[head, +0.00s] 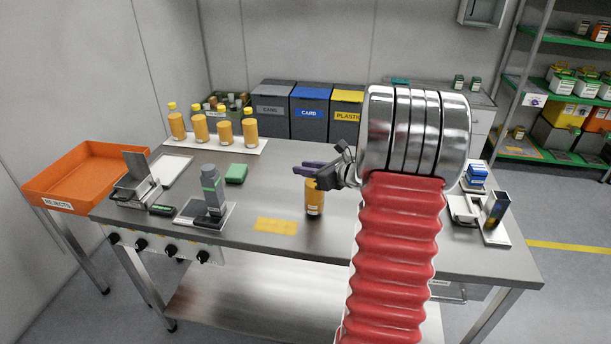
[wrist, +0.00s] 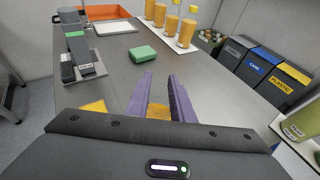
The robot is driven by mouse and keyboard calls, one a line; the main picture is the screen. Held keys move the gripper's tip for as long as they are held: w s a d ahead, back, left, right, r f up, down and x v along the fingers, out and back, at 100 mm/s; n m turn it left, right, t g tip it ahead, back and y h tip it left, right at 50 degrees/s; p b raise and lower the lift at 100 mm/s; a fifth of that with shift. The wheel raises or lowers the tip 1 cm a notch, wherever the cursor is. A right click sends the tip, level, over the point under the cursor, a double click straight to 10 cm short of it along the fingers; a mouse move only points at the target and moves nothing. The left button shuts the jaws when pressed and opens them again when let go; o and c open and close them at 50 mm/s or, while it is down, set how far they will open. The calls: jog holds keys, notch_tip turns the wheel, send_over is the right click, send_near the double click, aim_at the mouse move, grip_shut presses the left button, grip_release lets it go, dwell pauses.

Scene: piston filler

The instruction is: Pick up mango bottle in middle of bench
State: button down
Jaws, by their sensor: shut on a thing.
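The mango bottle (head: 314,200) is upright at the middle of the bench, with orange-yellow contents and a dark base. My gripper (head: 306,170) is at its top, with purple fingers shut on it. The lower part of the bottle is hidden there. I cannot tell whether its base touches the bench (head: 275,190).
Several similar bottles (head: 224,132) stand on a white mat at the back left. A green sponge (head: 236,173), a yellow patch (head: 276,226) and a grey device (head: 211,190) are left of the bottle. An orange rejects tray (head: 85,170) is far left. Bins (head: 310,112) stand behind.

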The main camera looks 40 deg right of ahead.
notch_tip(320, 180, up, 8)
dwell(0.6)
